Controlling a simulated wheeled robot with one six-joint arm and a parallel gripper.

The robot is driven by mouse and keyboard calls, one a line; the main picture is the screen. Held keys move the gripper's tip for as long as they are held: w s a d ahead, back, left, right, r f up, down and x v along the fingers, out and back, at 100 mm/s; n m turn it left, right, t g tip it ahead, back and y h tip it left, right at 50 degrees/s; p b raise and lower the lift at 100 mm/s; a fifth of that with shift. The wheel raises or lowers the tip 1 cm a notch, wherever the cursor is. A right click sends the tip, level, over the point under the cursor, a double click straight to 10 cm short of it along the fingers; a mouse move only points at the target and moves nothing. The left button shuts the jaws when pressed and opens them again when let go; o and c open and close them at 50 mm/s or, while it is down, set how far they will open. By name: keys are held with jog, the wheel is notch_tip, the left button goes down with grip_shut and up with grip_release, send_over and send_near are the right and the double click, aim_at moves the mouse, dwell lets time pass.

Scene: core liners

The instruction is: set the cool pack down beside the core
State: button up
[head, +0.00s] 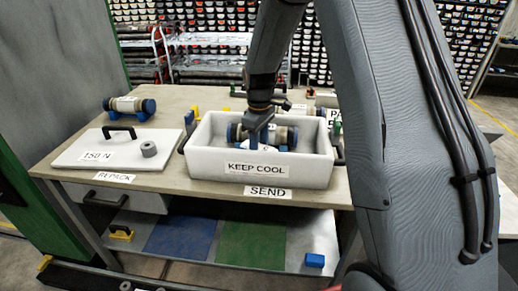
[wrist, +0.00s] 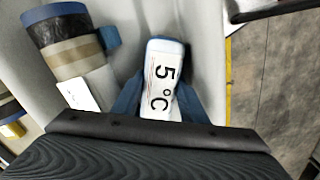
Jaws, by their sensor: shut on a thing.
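The white box marked KEEP COOL (head: 315,170) stands on the table. The core (head: 288,136), a grey-tan cylinder with blue end caps, lies inside it, partly hidden by my gripper. My gripper (head: 262,142) reaches down into the box, shut on the cool pack. In the wrist view the cool pack (wrist: 162,85) is white with a blue edge, reads 5°C, and sits between the blue fingers. The core (wrist: 78,52) lies to its left there, with a narrow gap between them. I cannot tell whether the pack touches the box floor.
The box wall (wrist: 208,50) is close on the pack's right in the wrist view. Another core (head: 130,107) lies at the table's back left.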

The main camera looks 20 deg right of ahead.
jog(key=shift+f, duration=0.25)
jog(key=o, duration=1.5)
jog(key=shift+c, duration=0.2)
